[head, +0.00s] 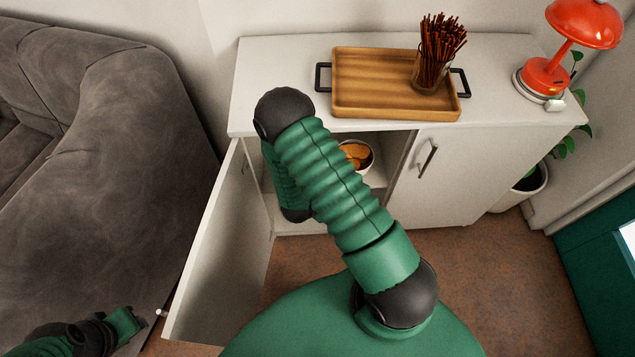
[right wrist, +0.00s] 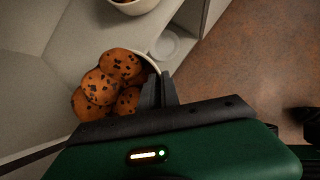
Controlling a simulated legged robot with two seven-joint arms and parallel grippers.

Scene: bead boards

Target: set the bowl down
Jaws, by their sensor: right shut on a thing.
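In the right wrist view, a pale bowl (right wrist: 153,64) full of chocolate-chip cookies (right wrist: 108,85) is at the dark fingers of my right gripper (right wrist: 158,90), which is shut on its rim. The bowl looks roughly level over or on a pale surface; I cannot tell whether it touches. In the head view my right arm hides this gripper. A white bowl with orange-brown contents (head: 357,156) shows inside the open cabinet (head: 335,228); I cannot tell whether it is the held one. My left gripper (head: 125,324) is at the lower left, its jaws unclear.
A second bowl (right wrist: 135,6) and a small white round thing (right wrist: 170,46) are close by. The left cabinet door (head: 215,260) is open beside the grey sofa (head: 110,150). A wooden tray (head: 385,85), a glass of sticks (head: 432,72) and a red lamp (head: 548,75) stand on top.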

